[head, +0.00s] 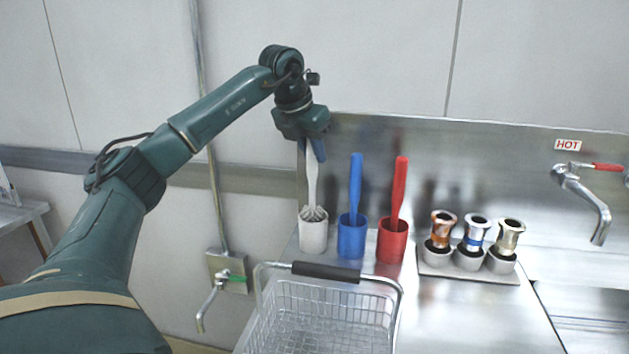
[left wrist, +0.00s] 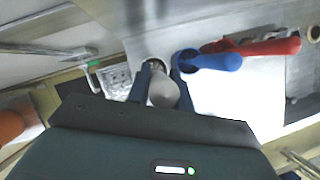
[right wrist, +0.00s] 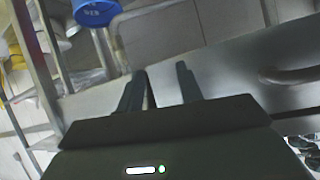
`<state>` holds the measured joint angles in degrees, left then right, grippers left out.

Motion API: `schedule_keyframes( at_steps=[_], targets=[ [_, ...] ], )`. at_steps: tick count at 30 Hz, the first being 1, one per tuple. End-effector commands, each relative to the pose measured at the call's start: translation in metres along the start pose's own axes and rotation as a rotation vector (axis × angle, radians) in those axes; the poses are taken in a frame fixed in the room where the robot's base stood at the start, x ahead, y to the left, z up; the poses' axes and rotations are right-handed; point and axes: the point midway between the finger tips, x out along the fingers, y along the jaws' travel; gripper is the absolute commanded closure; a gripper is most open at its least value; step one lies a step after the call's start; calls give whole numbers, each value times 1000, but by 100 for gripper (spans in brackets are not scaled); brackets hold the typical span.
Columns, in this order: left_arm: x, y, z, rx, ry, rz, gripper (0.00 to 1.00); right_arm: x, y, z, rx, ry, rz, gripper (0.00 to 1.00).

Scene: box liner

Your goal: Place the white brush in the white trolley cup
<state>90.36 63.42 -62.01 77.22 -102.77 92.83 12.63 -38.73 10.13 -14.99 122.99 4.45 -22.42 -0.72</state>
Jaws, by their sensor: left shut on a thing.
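The white brush (head: 312,185) stands nearly upright in the head view, its bristle end at the mouth of the white cup (head: 313,236). I cannot tell how deep the bristles are in the cup. My left gripper (head: 314,150) is above the cup and shut on the top of the white handle. In the left wrist view the handle's rounded end (left wrist: 163,92) shows between the fingers, with the cup partly hidden behind it. My right gripper (right wrist: 165,80) shows only in the right wrist view, its fingers apart with nothing between them.
A blue brush (head: 356,183) stands in a blue cup (head: 351,238) and a red brush (head: 400,190) in a red cup (head: 392,243), right of the white cup. A wire basket (head: 325,310) is in front. Metal vessels (head: 475,232) stand in a holder further right.

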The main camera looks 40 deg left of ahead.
Motion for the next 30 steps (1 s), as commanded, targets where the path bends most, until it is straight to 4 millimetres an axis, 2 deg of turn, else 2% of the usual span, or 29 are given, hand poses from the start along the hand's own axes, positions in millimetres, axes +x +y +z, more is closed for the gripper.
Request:
schedule_keyframes(
  at_steps=[11,21,22,30],
  targets=[
    [37,0,-18,1,1,0,100,1,0,1,4,2,-1,64],
    [41,-1,-19,1,-1,-1,100,1,0,2,5,2,-1,64],
    [41,-1,-20,1,0,-1,78,1,0,2,6,2,-1,64],
    [40,0,-19,1,-1,-1,57,1,0,1,6,3,-1,64]
  ],
)
